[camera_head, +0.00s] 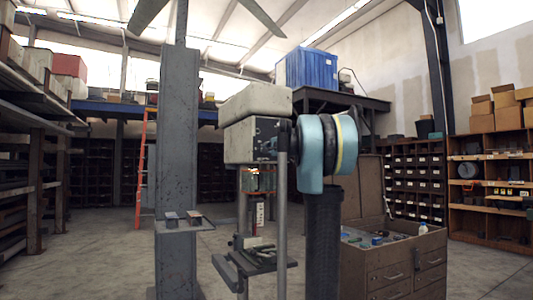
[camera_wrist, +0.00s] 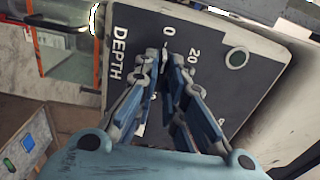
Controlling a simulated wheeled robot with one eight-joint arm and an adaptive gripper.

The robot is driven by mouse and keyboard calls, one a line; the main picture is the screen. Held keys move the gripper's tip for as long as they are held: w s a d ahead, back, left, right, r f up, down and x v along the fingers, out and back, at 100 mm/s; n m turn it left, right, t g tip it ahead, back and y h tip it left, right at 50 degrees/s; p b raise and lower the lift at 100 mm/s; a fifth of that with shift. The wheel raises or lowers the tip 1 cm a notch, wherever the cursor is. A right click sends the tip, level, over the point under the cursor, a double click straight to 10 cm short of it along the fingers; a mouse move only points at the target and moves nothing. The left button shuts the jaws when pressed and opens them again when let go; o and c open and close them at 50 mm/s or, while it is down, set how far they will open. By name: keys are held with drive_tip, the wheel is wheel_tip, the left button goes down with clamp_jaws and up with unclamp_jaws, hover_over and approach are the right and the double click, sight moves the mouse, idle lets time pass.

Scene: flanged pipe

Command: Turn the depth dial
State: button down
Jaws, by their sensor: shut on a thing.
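The dark dial panel (camera_wrist: 115,85) of a pale box fills much of the wrist view. It carries the word DEPTH and a scale with 0 and 20 showing. My gripper (camera_wrist: 164,62) has its two blue-and-grey fingers closed on the depth dial at the panel's middle, just below the 0. The fingers hide nearly all of the dial, so its setting cannot be read. In the head view the pale box (camera_head: 237,143) sits behind my blue wrist, and the fingers and dial are hidden there.
A grey column (camera_head: 180,120) stands left of the box. A brown tool chest (camera_head: 395,262) with small items on top is at the right. An orange ladder (camera_head: 141,170) and shelving stand farther back. The floor at left is clear.

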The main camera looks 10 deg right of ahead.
drive_tip(key=shift+a+f, duration=0.15)
drive_tip(key=c, duration=1.7)
unclamp_jaws()
drive_tip(key=v, duration=1.1)
drive_tip(key=shift+s, duration=0.35)
